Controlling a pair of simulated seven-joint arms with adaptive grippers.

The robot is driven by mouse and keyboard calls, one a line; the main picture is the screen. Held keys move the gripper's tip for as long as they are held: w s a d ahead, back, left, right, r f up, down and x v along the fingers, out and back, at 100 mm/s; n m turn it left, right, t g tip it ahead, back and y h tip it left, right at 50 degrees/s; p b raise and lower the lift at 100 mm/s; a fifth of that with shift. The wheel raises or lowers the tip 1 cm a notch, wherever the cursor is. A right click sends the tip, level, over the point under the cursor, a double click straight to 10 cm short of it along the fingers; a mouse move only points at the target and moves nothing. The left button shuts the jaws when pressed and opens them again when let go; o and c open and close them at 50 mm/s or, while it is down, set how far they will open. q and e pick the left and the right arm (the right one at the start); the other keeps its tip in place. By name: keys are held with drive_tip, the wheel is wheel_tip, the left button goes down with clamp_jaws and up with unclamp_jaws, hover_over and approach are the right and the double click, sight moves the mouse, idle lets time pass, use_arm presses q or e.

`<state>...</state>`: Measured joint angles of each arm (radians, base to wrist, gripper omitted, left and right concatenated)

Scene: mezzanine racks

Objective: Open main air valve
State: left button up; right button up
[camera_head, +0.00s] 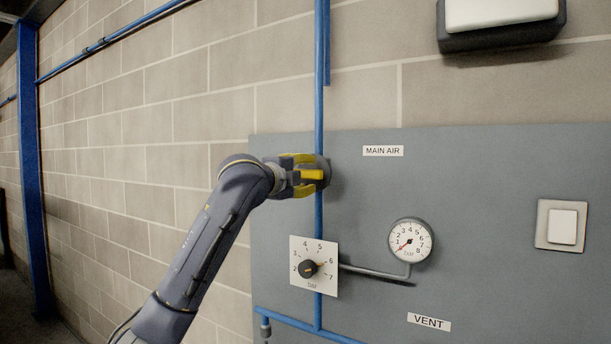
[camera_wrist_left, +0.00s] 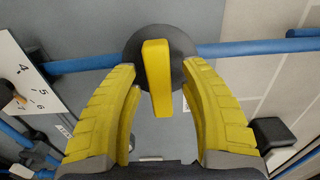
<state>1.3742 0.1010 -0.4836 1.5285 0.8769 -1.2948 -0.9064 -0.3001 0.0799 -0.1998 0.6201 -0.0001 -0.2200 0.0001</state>
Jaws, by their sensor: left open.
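The main air valve is a dark round body (camera_head: 325,166) with a yellow bar handle (camera_head: 312,174), on the vertical blue pipe below the "MAIN AIR" label (camera_head: 383,151). In the left wrist view, the yellow handle (camera_wrist_left: 157,80) stands crosswise to the blue pipe (camera_wrist_left: 245,48). My left gripper (camera_head: 307,174) is at the valve, its yellow fingers open on either side of the handle. In the left wrist view, a gap shows between the handle and each finger of the gripper (camera_wrist_left: 160,95). My right gripper is not in view.
A grey panel (camera_head: 480,220) carries a round gauge (camera_head: 410,240), its red needle at the low end, and a regulator dial plate (camera_head: 327,280) with a dark knob. A "VENT" label (camera_head: 429,322) and a white switch (camera_head: 562,226) are on the panel. A dark box with a white front (camera_head: 500,14) hangs above.

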use_arm(q)
drive_tip(key=shift+o, duration=0.3)
drive_tip(key=shift+w, duration=0.1)
clamp_jaws()
drive_tip(key=n, duration=0.4)
drive_tip(key=shift+n, duration=0.4)
drive_tip(key=n, duration=0.4)
drive_tip(key=shift+n, duration=0.3)
drive_tip(key=n, duration=0.4)
drive_tip(key=shift+n, duration=2.2)
